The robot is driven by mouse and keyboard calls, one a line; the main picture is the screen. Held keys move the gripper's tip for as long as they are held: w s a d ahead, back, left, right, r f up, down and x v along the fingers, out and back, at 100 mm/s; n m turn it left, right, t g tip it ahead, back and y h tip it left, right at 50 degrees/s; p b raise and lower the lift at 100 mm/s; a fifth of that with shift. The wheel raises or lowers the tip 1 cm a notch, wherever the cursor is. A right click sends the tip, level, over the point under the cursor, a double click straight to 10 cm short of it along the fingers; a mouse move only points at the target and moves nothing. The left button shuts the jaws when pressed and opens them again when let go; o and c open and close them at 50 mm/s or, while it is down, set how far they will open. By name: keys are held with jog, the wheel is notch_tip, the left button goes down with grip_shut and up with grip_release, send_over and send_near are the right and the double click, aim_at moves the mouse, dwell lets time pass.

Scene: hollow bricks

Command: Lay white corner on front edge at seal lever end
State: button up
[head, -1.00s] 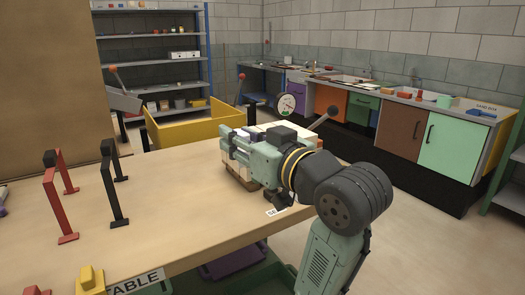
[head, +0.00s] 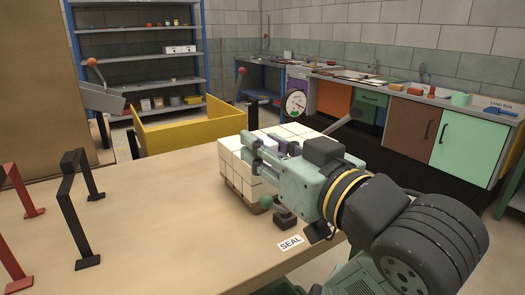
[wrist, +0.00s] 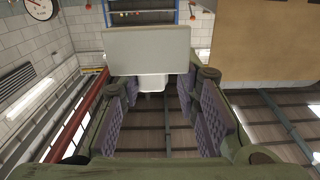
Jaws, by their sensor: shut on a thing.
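My gripper (head: 258,150) reaches left over the near side of a block of white bricks (head: 236,172) on a low pallet on the table. In the wrist view, the gripper's purple-padded fingers (wrist: 162,92) are shut on the white corner (wrist: 146,48), a pale flat piece with a smaller part below it. In the head view I cannot pick this piece out from the white bricks behind the gripper. The seal lever, with a green knob (head: 265,202) and dark base (head: 285,218), stands at the block's near side, by the SEAL label (head: 290,242).
A round gauge (head: 295,103) and a lever with a dark knob (head: 356,113) rise behind the block. Black (head: 75,205) and red (head: 20,190) frames stand at the left. A yellow bin (head: 180,128) is behind the table. The table's middle (head: 165,215) is clear.

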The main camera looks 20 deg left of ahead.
jog(key=w+a+p, duration=0.2)
jog(key=w, duration=0.2)
jog(key=w+a+f+p, duration=0.1)
jog(key=w+a+p, duration=0.1)
jog(key=w, duration=0.3)
jog(key=w+a+p, duration=0.2)
jog(key=w, duration=0.2)
jog(key=shift+w+f, duration=0.2)
jog(key=shift+w, duration=0.05)
notch_tip(320, 180, down, 3)
jog(key=shift+f+p, duration=0.2)
jog(key=shift+p, duration=0.3)
jog(key=shift+f+b, duration=0.55)
jog(key=shift+f, duration=0.15)
jog(key=o, duration=1.2)
jog(key=shift+r, duration=0.1)
jog(key=shift+c, duration=0.2)
